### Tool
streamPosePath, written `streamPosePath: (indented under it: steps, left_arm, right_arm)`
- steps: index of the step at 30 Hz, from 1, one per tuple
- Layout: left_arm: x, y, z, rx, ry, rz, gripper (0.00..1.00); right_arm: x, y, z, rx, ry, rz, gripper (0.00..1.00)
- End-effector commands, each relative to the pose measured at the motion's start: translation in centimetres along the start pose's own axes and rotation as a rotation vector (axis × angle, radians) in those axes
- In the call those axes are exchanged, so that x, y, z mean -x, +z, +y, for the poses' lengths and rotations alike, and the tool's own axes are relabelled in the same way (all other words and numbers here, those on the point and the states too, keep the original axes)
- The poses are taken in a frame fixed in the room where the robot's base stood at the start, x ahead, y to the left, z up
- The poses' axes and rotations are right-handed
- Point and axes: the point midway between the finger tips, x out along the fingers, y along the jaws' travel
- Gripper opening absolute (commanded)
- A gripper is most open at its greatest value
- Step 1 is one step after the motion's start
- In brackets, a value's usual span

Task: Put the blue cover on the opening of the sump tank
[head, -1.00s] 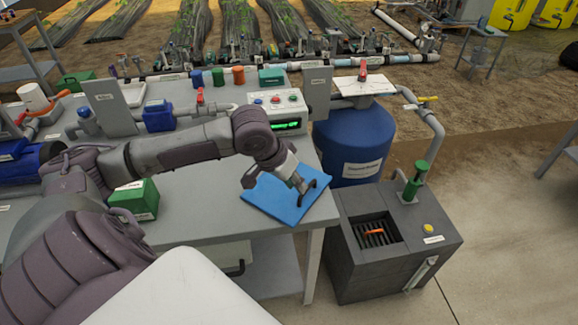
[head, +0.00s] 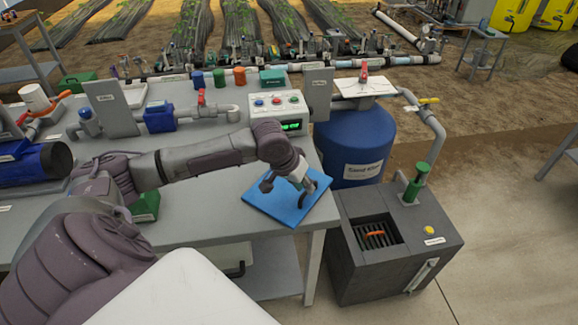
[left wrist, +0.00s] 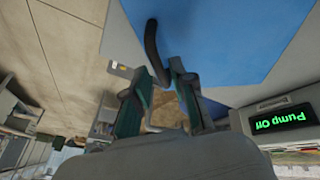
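The blue cover (head: 285,212) lies flat on the front right corner of the grey table. The sump tank (head: 388,268) is the dark grey box on the floor right of the table. Its square opening (head: 366,242) shows a grate with an orange thing inside. My left gripper (head: 284,186) is over the cover, pointing down, fingers spread. In the left wrist view the blue cover (left wrist: 235,35) fills the upper right. A dark curved bar, apparently its handle (left wrist: 152,50), shows near the fingertips; I cannot tell whether they touch it. My right gripper is out of view.
A blue sand filter tank (head: 352,145) stands behind the sump tank. A green-handled valve (head: 415,183) and pipe rise from the sump tank's back. A control box (head: 279,110) and pipework stand on the table (head: 215,225). The floor right of the tank is clear.

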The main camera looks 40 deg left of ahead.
Motion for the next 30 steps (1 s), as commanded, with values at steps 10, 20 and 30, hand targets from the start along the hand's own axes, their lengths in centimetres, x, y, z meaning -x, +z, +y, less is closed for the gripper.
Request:
streamPosePath:
  steps: [10,20,30]
  left_arm:
    - [-3.3,-0.1,0.1,-0.001,-0.001,0.000,0.25]
    - [-3.3,-0.1,0.1,0.000,0.000,0.000,0.00]
    - [-3.2,-0.2,0.1,-0.001,0.000,0.002,0.00]
  right_arm:
    - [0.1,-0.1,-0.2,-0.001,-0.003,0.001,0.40]
    - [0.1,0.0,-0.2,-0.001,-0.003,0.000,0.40]
    - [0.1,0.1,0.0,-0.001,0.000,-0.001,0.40]
